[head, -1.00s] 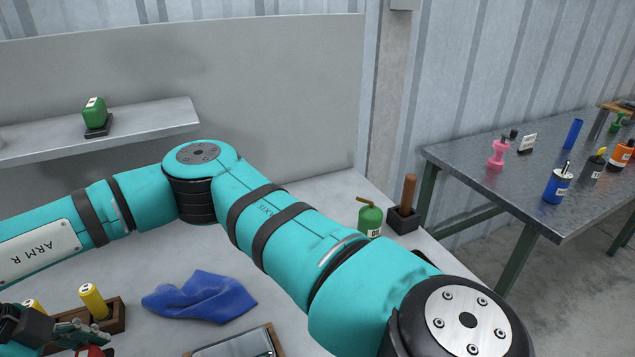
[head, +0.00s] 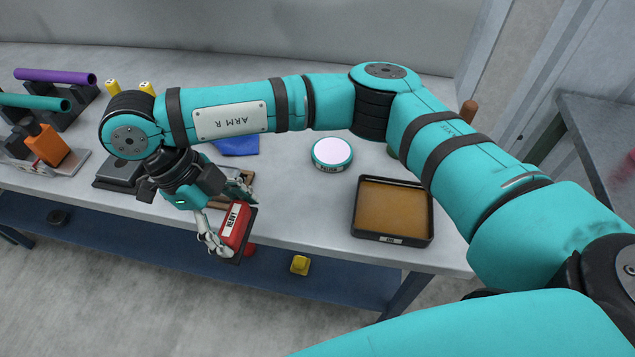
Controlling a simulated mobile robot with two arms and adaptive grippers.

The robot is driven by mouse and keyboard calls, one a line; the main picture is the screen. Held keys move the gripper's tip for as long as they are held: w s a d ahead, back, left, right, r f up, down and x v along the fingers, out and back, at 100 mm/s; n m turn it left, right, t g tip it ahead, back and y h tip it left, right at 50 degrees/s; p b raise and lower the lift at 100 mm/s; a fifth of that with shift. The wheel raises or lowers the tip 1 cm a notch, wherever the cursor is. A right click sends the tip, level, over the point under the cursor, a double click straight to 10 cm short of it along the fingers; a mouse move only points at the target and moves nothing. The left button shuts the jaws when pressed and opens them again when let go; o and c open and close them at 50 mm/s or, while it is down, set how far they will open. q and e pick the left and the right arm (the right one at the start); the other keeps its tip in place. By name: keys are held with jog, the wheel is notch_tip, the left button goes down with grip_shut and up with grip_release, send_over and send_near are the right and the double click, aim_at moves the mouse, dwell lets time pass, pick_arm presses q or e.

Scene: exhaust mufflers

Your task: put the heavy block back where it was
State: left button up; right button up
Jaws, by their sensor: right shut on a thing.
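The heavy block (head: 238,225) is red with a white label reading "HEAVY" and a dark base. My right gripper (head: 225,220) is shut on it and holds it tilted at the front edge of the workbench (head: 290,215). The arm of the right gripper crosses the bench from the right. My left gripper is not in the head view.
A tray (head: 430,215) with a brown inside and a round white-topped tin (head: 332,154) stand on the bench right of the block. A purple tube (head: 55,76), a teal tube and an orange block (head: 47,146) are at left. A yellow object (head: 300,265) lies below the front edge.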

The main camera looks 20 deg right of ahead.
jog(key=w+d, duration=0.1)
jog(key=d, duration=0.1)
jog(key=w+d+p, duration=0.1)
jog(key=d, duration=0.1)
jog(key=w+d, duration=0.1)
jog(key=d, duration=0.1)
jog(key=shift+w+d+f, duration=0.2)
jog(key=w+d, duration=0.1)
jog(key=d, duration=0.1)
jog(key=w+d+p, duration=0.1)
jog(key=d, duration=0.1)
jog(key=d+p, duration=0.1)
jog(key=d, duration=0.1)
jog(key=shift+w+d+f, duration=0.1)
jog(key=shift+w+f, duration=0.25)
jog(key=shift+w, duration=0.05)
jog(key=shift+w+d+f, duration=0.1)
jog(key=shift+d, duration=0.1)
jog(key=shift+f+p, duration=0.3)
jog(key=shift+f, duration=0.25)
notch_tip(320, 180, down, 2)
jog(key=shift+f+p, duration=0.1)
jog(key=shift+p, duration=0.25)
jog(key=shift+f, duration=0.3)
jog(key=o, duration=1.1)
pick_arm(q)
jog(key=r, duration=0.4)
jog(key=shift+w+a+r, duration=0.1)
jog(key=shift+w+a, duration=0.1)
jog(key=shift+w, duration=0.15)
